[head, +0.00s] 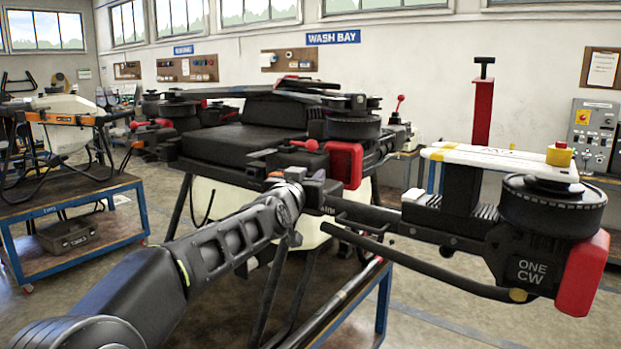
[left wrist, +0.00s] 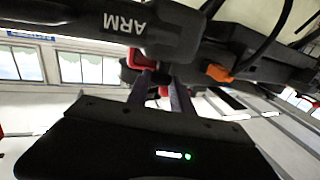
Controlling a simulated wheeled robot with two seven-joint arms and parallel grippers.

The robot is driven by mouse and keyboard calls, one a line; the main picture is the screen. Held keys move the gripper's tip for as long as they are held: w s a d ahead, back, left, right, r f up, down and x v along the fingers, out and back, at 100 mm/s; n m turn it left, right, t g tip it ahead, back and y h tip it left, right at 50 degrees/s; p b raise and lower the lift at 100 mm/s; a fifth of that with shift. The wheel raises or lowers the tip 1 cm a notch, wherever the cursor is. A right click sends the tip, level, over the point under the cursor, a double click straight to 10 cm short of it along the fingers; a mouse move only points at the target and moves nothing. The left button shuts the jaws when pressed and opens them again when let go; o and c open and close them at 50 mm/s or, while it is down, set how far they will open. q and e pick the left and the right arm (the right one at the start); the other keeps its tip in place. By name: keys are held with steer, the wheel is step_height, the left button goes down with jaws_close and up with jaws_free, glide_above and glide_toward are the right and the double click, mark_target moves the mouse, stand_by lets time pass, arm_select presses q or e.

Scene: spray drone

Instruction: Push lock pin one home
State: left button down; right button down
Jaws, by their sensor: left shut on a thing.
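The drone's arm one, marked "ONE CW" (head: 533,271), reaches from the body to the right in the head view. My left gripper (head: 314,190) is at the inner end of that arm, by the folding joint. A red part (left wrist: 131,72) shows just behind the fingers. How deep the pin sits is hidden. My right gripper is not in view.
The drone body (head: 235,150) stands over a blue-framed bench (head: 384,300). A red post (head: 482,112) with a black T-top rises behind arm one. Another drone is on a blue bench (head: 75,205) at the left. Open floor (head: 440,320) lies at the lower right.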

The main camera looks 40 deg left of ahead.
arm_select(q)
steer(key=shift+f, duration=0.3)
steer(key=c, duration=1.6)
jaws_free()
steer(key=o, duration=0.5)
steer(key=shift+r, duration=0.1)
steer(key=shift+s, duration=0.15)
steer(key=v, duration=0.7)
steer(key=shift+s+d+b, duration=0.15)
steer(key=shift+s+b, duration=0.15)
steer(key=shift+b, duration=0.1)
